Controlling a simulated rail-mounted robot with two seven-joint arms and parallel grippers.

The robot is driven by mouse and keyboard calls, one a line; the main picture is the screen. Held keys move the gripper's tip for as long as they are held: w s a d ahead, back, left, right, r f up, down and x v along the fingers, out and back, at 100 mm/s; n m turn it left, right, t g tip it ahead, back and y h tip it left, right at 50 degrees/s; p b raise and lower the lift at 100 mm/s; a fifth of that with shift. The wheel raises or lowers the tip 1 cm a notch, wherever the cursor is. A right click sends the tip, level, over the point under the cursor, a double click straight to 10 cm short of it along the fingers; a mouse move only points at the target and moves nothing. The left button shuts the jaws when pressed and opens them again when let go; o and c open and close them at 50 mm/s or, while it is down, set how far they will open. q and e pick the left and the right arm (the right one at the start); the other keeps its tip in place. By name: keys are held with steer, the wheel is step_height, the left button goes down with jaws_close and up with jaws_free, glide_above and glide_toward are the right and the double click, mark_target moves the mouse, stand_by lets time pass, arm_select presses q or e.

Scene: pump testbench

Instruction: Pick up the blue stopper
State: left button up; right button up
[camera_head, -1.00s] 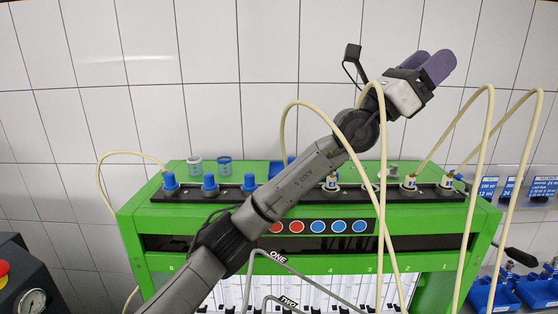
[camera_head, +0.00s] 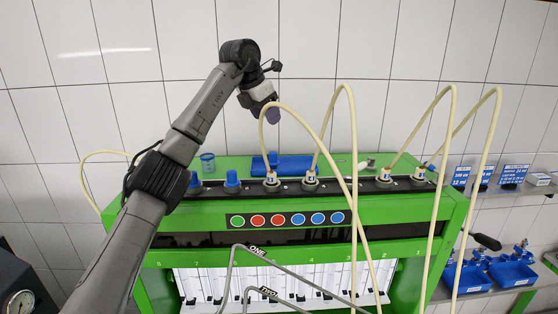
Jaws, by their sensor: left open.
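Two blue stoppers show on the black strip along the top of the green testbench (camera_head: 400,215): a left one (camera_head: 194,181), close beside my forearm, and a right one (camera_head: 232,180). My left arm covers part of the strip's left end. My right gripper is out of view.
Cream hoses (camera_head: 353,150) rise in tall loops from the strip, one passing just in front of my left gripper. A blue tray (camera_head: 298,166) and a clear blue cup (camera_head: 207,163) are at the back of the bench top. Blue bins (camera_head: 512,273) are at right.

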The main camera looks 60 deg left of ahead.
arm_select(q)
glide_above(273, 152)
steer(key=s+d, duration=0.1)
steer(key=s, duration=0.1)
step_height(273, 152, down, 7)
steer(key=shift+w+d+f+g+p, duration=0.1)
steer(key=shift+w+f+g+p, duration=0.1)
steer(key=shift+f+g+p, duration=0.3)
steer(key=shift+w+a+f, duration=0.1)
steer(key=shift+a+f, duration=0.1)
steer(key=shift+f, duration=0.4)
steer(key=p+x, duration=0.1)
steer(key=x, duration=0.2)
steer(key=shift+a+f+p, duration=0.1)
steer(key=shift+a+p, duration=0.05)
steer(key=shift+p, duration=0.2)
steer(key=shift+w+f, duration=0.1)
steer(key=shift+f, duration=0.4)
jaws_close()
